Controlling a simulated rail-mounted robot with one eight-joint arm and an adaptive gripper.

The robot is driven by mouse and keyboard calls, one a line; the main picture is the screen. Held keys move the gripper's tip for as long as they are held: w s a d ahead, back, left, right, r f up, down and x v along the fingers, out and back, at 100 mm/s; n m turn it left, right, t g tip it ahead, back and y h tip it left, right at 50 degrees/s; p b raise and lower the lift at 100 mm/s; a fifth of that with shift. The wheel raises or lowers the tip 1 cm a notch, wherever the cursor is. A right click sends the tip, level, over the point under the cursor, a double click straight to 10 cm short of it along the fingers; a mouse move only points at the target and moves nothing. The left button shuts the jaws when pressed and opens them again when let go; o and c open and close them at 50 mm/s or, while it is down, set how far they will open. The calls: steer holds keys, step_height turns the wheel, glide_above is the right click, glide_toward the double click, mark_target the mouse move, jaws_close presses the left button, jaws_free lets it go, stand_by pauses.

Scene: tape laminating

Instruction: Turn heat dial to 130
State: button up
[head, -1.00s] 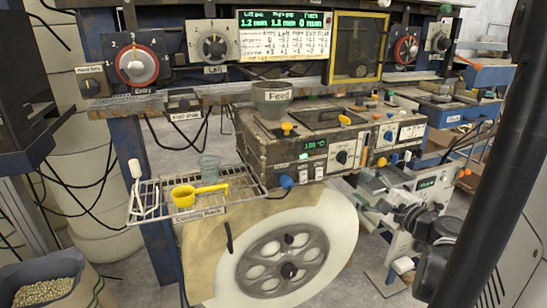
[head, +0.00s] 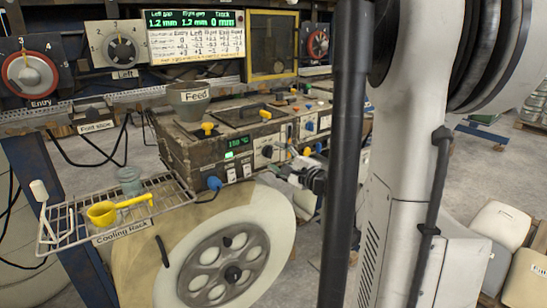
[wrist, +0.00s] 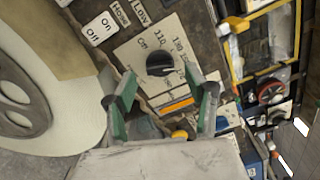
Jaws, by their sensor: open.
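The heat dial is a black knob (wrist: 160,63) on a cream scale plate (wrist: 138,52) printed with Off, 110 and 130. The plate looks turned sideways in the wrist view. My gripper (wrist: 160,84) has its two green fingers spread apart, one on each side below the knob, and nothing is between them. I cannot tell if either finger touches the panel. In the head view the dial (head: 267,152) is on the front of the brown box, right of a green display (head: 238,142) whose number is hard to read. My arm partly blocks the box's right side.
Low, Home, On and Off switches (wrist: 110,25) are beside the dial plate. A big pale wheel (head: 230,250) stands under the box. A cooling rack (head: 110,215) with a yellow scoop (head: 118,208) juts out at left. A Feed funnel (head: 194,100) sits on top.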

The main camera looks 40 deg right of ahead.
mark_target(270, 152)
steer(key=shift+w+d, duration=0.1)
steer(key=shift+w, duration=1.1)
steer(key=shift+c, duration=0.4)
steer(key=c, duration=1.1)
steer(key=shift+o, duration=0.2)
steer(key=n+b, duration=0.1)
steer(key=n, duration=0.3)
steer(key=shift+n, duration=1.8)
